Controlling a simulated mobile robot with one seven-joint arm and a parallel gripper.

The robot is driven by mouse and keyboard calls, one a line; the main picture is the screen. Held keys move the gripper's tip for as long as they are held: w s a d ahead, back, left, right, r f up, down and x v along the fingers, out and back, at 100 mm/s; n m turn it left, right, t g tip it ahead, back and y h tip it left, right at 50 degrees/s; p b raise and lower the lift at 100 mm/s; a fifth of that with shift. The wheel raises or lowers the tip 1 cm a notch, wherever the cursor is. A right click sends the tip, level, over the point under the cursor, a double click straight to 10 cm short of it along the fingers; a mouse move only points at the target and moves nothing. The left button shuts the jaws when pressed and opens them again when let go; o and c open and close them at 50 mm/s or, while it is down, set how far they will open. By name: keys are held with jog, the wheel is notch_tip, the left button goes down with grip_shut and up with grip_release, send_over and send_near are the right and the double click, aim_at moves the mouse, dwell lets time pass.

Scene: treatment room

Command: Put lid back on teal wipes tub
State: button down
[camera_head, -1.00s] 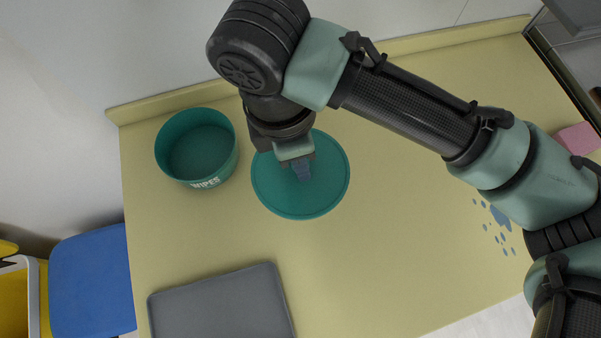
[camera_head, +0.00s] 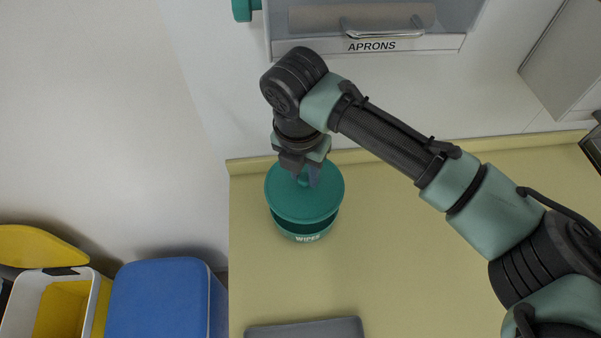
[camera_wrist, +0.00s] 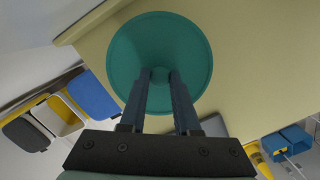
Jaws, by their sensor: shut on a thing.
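The round teal lid (camera_head: 305,205) is held in my gripper (camera_head: 307,181), which is shut on the knob at its centre. The teal wipes tub (camera_head: 306,236), with WIPES on its front, stands upright on the counter under the lid. The lid covers most of the tub's mouth, and a dark gap shows between lid and rim at the front, so the lid looks raised or tilted there. In the wrist view the lid (camera_wrist: 160,50) fills the middle beyond the fingers (camera_wrist: 160,95) and hides the tub.
The yellow counter (camera_head: 430,240) is clear to the right of the tub. A grey tray (camera_head: 305,330) lies at the front. An aprons dispenser (camera_head: 375,45) hangs on the wall above. A blue bin (camera_head: 160,300) and a white-and-yellow bin (camera_head: 60,310) stand left of the counter.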

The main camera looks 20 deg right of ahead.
aim_at(304, 187)
jog(key=shift+f+b, duration=1.95)
jog(key=shift+f, duration=0.35)
jog(key=shift+f+b, duration=0.35)
jog(key=shift+f, duration=0.4)
jog(key=shift+p, duration=0.4)
jog(key=shift+f, duration=0.15)
dwell(0.4)
jog(key=shift+c, duration=0.4)
grip_release()
